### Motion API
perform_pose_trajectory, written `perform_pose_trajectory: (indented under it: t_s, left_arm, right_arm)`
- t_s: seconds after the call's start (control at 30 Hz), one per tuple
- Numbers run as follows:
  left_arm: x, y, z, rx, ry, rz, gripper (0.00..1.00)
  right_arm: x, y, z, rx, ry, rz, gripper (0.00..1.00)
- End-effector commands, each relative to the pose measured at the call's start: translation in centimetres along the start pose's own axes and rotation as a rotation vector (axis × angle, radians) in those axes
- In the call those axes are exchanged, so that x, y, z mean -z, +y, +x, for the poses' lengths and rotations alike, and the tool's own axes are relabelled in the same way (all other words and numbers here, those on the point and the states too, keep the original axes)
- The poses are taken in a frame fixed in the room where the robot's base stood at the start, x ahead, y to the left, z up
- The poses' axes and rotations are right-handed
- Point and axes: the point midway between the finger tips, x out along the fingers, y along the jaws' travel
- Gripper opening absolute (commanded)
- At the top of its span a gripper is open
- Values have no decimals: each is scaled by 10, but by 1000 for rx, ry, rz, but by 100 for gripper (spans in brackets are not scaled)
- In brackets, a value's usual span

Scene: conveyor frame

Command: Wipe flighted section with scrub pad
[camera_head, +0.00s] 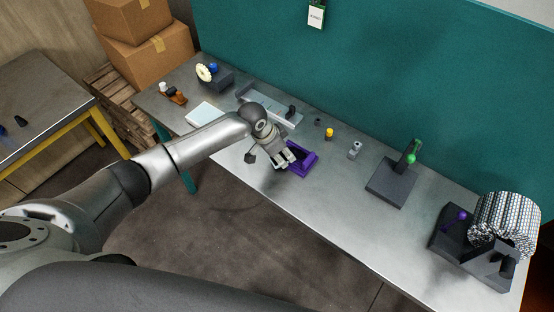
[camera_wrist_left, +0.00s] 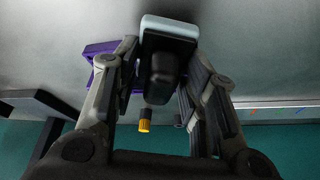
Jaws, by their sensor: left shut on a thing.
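My left gripper (camera_head: 286,157) reaches over the front of the metal workbench, at the purple tray (camera_head: 307,162). In the left wrist view, its fingers (camera_wrist_left: 163,80) are closed around a dark handle on a block with a pale face (camera_wrist_left: 170,27), which looks like the scrub pad. The purple tray also shows behind the left finger (camera_wrist_left: 92,50). The gripper and arm hide part of the tray in the head view. A long pale grey channel (camera_head: 282,115) lies behind the gripper; I cannot tell whether it is the flighted section. My right gripper is out of view.
A patterned belt roll (camera_head: 507,215) sits on a dark stand at the right. A dark base with a green-knobbed post (camera_head: 411,158) stands left of it. A yellow-topped piece (camera_head: 329,134) and a small grey block (camera_head: 354,150) stand mid-bench. The front right bench is clear.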

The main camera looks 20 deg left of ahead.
Motion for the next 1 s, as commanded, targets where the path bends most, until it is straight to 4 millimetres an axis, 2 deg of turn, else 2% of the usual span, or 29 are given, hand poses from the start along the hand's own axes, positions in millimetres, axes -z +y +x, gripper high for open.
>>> perform_pose_trajectory:
  t_s: [0.13,0.53,1.0]
  left_arm:
    - [7,-4,6,-1,-3,0,21]
    - [11,-4,3,-1,-2,0,21]
    - [28,-5,-37,-1,0,0,21]
  right_arm:
    - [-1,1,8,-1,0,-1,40]
    - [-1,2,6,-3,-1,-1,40]
    - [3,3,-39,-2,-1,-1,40]
